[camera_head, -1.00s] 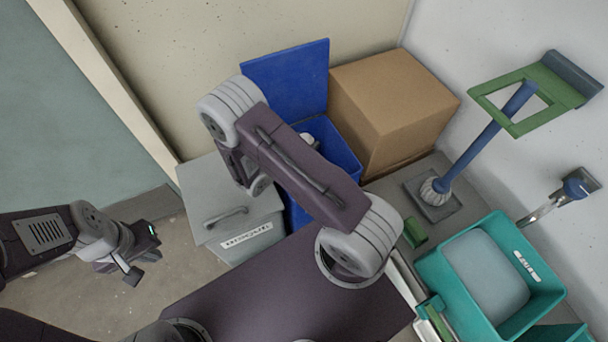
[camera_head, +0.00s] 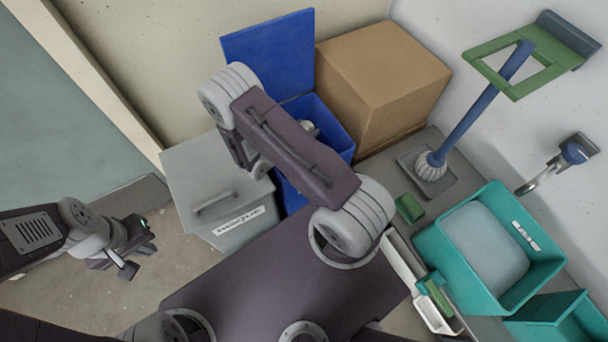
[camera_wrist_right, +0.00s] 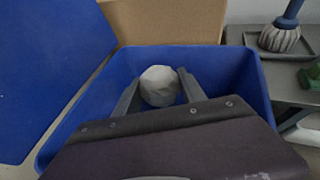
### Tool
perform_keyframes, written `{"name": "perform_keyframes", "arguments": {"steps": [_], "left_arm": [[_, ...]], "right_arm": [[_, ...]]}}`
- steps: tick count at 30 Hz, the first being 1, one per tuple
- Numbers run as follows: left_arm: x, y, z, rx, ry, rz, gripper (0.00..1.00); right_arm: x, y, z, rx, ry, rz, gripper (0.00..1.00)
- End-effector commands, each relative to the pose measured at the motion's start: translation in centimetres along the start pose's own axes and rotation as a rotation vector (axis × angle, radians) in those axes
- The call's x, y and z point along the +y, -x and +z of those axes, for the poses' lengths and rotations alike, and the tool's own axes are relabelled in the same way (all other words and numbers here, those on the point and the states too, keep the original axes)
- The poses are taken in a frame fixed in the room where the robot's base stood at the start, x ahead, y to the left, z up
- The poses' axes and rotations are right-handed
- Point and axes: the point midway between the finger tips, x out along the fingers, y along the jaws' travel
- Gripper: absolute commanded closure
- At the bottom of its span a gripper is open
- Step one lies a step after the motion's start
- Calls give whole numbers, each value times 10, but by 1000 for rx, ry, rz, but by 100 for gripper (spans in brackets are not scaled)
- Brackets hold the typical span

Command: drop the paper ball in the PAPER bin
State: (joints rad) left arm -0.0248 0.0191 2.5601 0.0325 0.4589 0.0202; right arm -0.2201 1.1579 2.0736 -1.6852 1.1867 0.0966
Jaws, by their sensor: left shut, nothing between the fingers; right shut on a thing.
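The pale grey paper ball (camera_wrist_right: 159,86) is held between the two fingers of my right gripper (camera_wrist_right: 158,92) in the right wrist view. The ball appears over the open mouth of a blue bin (camera_wrist_right: 232,66); its height against the rim is hard to tell. In the head view the blue bin (camera_head: 338,133) stands with its lid (camera_head: 268,52) raised against the wall. My right arm covers much of the bin there, and only a small pale part shows past it. No PAPER label is visible. My left gripper (camera_head: 146,250) is shut and empty, over the floor at left.
A grey lidded bin (camera_head: 212,180) with an unclear label stands left of the blue bin. A cardboard box (camera_head: 383,85) stands behind it to the right. A teal tub (camera_head: 455,250) and a blue-handled tool (camera_head: 472,120) are farther right. Floor at left is clear.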

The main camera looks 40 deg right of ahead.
Motion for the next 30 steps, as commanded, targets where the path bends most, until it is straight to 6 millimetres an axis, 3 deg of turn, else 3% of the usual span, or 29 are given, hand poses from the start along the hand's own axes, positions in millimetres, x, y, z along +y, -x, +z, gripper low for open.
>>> {"name": "perform_keyframes", "arguments": {"steps": [4,5,7,8,18,30], "left_arm": [[0,2,0,0,0,0,100],[0,2,0,0,0,0,100],[0,2,0,0,0,0,100],[0,2,0,0,0,0,100],[0,5,-1,0,0,0,100],[1,37,-4,0,0,0,100]], "right_arm": [[0,1,2,0,0,0,89],[0,1,2,0,0,0,49],[0,1,2,0,0,0,30],[0,1,2,0,0,0,27],[1,6,3,0,1,2,27],[1,83,4,0,1,3,27]]}}
